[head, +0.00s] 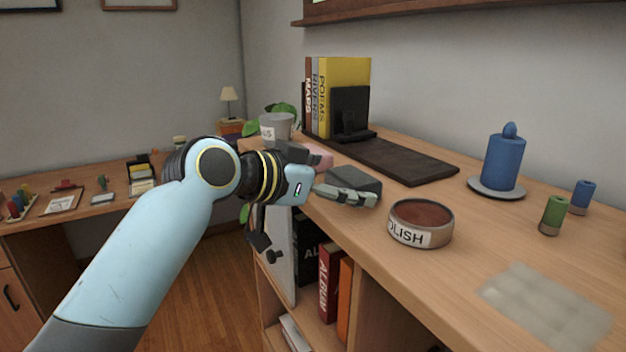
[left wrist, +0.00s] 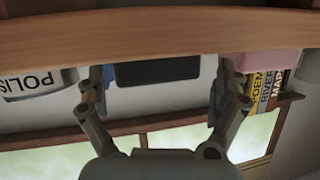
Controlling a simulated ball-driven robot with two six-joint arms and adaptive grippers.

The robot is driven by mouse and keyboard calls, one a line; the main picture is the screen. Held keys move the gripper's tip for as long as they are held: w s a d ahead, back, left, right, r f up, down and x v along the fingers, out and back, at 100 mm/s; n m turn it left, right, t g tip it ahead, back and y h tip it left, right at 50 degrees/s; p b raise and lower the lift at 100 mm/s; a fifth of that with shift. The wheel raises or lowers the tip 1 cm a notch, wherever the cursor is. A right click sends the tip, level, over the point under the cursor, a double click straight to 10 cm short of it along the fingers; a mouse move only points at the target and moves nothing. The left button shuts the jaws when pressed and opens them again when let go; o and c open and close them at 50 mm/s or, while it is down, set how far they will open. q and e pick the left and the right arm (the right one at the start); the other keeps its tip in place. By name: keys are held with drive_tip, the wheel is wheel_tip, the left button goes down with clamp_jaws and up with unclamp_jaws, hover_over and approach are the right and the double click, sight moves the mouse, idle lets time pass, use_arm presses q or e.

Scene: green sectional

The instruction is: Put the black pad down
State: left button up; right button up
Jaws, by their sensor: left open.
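The black pad (head: 357,180) is a dark block on the wooden shelf top, near its front edge, between the pink thing and the round POLISH tin. My left gripper (head: 325,176) is open at the front edge, with its fingers to either side of the pad. One finger hides part of the pad's front in the head view. In the left wrist view, which is upside down, the pad (left wrist: 157,70) shows as a dark rectangle between the spread fingers (left wrist: 160,88), with visible gaps on both sides. My right gripper is not in view.
The POLISH tin (head: 421,223) stands close right of the pad, and the pink thing (head: 318,155) close left. Behind lie a long dark mat (head: 405,162), books (head: 345,85) and a blue candle (head: 503,160) on a saucer. A pale translucent patch (head: 545,305) lies at front right.

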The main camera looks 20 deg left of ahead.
use_arm(q)
drive_tip(key=b+v, duration=0.1)
drive_tip(key=v, duration=1)
drive_tip(key=shift+s, duration=0.15)
drive_tip(key=a+f+n+g+y, duration=0.15)
drive_tip(key=a+f, duration=0.25)
drive_tip(key=f, duration=0.5)
drive_tip(key=w+a+f+n+y, duration=0.1)
drive_tip(key=a+f+n+y, duration=0.15)
drive_tip(key=f, duration=0.65)
drive_tip(key=a+f+n+g+y, duration=0.1)
drive_tip(key=a+f, duration=0.3)
drive_tip(key=f, duration=0.5)
drive_tip(key=s+a+f+n+g+y, duration=0.15)
drive_tip(key=s+f, duration=0.25)
drive_tip(key=f, duration=0.4)
drive_tip(key=s+a+f+g, duration=0.15)
drive_tip(key=s+f, duration=0.25)
drive_tip(key=f, duration=0.4)
drive_tip(key=s+d+f+g, duration=0.1)
drive_tip(key=s+f+g, duration=0.1)
drive_tip(key=s+f, duration=0.4)
drive_tip(key=s+d+f+g, duration=0.1)
drive_tip(key=s+f, duration=0.6)
drive_tip(key=s, duration=1)
drive_tip(key=s+d+f+g, duration=0.1)
drive_tip(key=s+f+g, duration=0.2)
drive_tip(key=s+f, duration=0.4)
drive_tip(key=s, duration=0.4)
drive_tip(key=shift+s+d, duration=0.4)
